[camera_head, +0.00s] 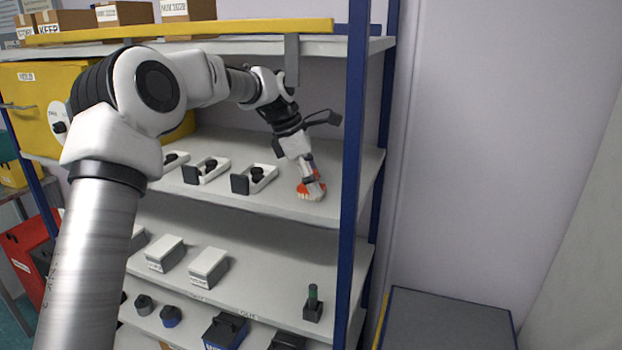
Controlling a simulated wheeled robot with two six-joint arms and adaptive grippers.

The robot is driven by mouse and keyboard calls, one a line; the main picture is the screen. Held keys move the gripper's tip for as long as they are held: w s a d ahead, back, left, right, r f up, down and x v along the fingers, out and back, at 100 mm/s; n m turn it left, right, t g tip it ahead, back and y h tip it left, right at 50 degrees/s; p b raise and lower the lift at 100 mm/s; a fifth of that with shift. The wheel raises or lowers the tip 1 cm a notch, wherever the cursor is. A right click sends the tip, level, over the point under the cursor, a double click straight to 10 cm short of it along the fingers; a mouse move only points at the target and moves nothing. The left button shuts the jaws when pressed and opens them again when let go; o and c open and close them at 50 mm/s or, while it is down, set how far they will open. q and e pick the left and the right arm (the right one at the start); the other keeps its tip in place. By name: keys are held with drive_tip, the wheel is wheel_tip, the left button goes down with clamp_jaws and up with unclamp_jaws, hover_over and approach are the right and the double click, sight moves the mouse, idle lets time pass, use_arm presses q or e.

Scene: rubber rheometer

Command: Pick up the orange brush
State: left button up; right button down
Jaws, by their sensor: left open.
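The orange brush (304,190) lies on the upper grey shelf near its right front edge, close to the blue post. Its pale bristles show at its lower left side. My left gripper (313,187) points down at the brush from above, with its fingertips at or right over it. The gripper is open; its fingers partly cover the brush. I cannot tell whether the fingers touch it. My right gripper is not in view.
Several white trays with black parts, such as the one (254,179), stand left of the brush. A blue post (352,130) rises close on the right. A shelf with a yellow front beam (180,32) lies above. White boxes (208,266) stand below.

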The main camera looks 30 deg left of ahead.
use_arm(q)
drive_tip(key=shift+d+f, duration=0.3)
drive_tip(key=shift+d, duration=0.05)
drive_tip(key=shift+w+a+f, duration=0.1)
drive_tip(key=shift+w+f, duration=0.2)
drive_tip(key=shift+f, duration=0.05)
drive_tip(key=shift+w+a+f, duration=0.1)
drive_tip(key=shift+a, duration=0.1)
drive_tip(key=c, duration=1.4)
drive_tip(key=shift+s+d, duration=0.15)
drive_tip(key=shift+s, duration=0.05)
clamp_jaws()
drive_tip(key=shift+w, duration=0.1)
